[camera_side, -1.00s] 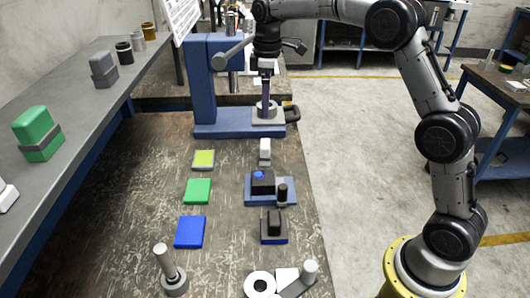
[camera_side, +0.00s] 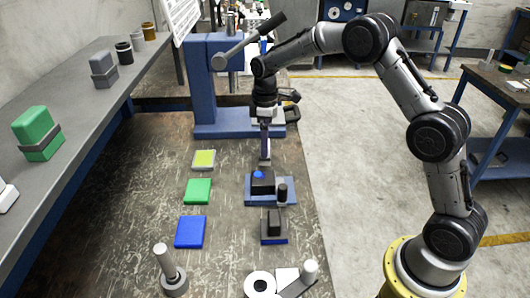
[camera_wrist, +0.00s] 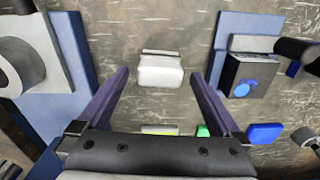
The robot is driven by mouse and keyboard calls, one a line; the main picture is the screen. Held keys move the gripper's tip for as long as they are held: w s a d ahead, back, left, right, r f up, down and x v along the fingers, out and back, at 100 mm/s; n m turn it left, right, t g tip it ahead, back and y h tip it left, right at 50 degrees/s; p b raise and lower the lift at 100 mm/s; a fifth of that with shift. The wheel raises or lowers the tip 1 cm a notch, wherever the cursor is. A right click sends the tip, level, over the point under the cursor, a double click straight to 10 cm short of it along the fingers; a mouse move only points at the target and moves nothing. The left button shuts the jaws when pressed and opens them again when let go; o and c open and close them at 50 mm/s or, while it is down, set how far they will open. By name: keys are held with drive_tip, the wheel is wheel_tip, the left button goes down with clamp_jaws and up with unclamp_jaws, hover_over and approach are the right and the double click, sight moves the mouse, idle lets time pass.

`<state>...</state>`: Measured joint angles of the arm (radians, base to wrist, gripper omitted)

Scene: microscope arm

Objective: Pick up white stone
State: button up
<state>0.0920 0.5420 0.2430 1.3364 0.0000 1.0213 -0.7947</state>
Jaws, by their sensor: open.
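The white stone (camera_wrist: 160,72) is a small pale block with rounded edges in the wrist view. It lies on the worn, dark bench top, between my two fingers in that picture. My gripper (camera_wrist: 158,80) is open, with one purple-grey finger on each side of the stone and a visible gap on both sides. In the side view my gripper (camera_side: 265,148) points down over the stone's place and hides most or all of it. I cannot tell how far the fingertips reach down beside it.
A blue fixture (camera_side: 285,197) with a black block stands just in front of my gripper. A blue press (camera_side: 212,95) stands behind. Yellow (camera_side: 204,160), green (camera_side: 198,191) and blue (camera_side: 190,232) pads lie left. The bench between pads and gripper is clear.

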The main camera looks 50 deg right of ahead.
drive_tip(key=shift+f, duration=1.15)
drive_tip(key=shift+r, duration=0.1)
clamp_jaws()
